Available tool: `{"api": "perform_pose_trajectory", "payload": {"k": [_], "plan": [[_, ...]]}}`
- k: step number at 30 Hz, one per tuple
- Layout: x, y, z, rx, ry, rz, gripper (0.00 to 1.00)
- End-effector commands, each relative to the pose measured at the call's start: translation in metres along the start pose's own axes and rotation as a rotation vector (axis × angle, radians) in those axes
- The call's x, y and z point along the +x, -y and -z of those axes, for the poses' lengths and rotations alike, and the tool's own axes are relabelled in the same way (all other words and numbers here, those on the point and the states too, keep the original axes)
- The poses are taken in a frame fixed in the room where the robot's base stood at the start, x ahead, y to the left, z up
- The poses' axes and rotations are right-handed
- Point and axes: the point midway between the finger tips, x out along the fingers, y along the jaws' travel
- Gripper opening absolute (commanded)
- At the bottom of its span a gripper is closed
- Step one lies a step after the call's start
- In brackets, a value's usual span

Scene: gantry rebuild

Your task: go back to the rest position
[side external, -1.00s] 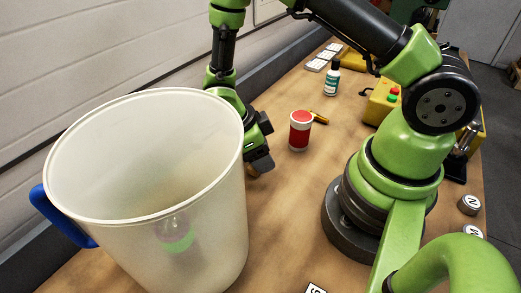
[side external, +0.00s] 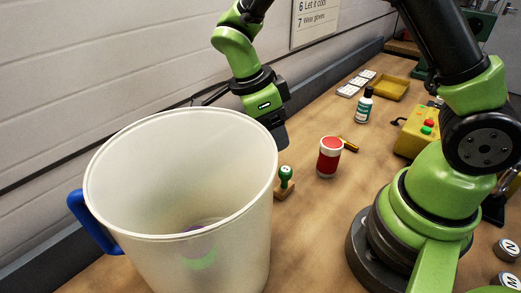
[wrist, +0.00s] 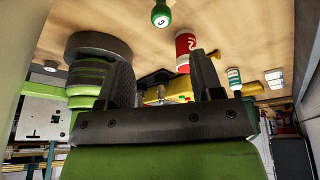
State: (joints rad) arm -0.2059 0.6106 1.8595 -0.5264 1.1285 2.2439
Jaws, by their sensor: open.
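My gripper (side external: 278,132) is raised above the bench behind the bucket's right rim, its fingers partly seen in the side view. In the wrist view my gripper (wrist: 163,82) has its two dark fingers wide apart with nothing between them. A stamp with a green knob (side external: 286,174) and wooden base stands upright on the bench just below my gripper, apart from it. The green knob also shows at the top of the wrist view (wrist: 161,15).
A large translucent bucket (side external: 125,170) with a blue handle fills the front left; something green and purple shows blurred through its wall. A red-and-white can (side external: 330,157), a bottle (side external: 365,106) and a yellow tray (side external: 390,88) stand farther right.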

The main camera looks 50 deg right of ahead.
Motion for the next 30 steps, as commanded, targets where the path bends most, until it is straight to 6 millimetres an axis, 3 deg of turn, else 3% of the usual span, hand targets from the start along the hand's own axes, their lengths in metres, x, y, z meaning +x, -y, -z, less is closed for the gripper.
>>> {"api": "perform_pose_trajectory", "payload": {"k": [6,15,24,30], "plan": [[-0.06,-0.018,0.034,-0.425,0.215,0.127,0.6],[-0.113,-0.064,0.085,-1.078,0.356,0.542,0.6],[-0.127,-0.103,0.115,-1.535,0.219,0.981,0.6],[-0.127,-0.107,0.117,-1.578,0.191,1.025,0.6]]}}
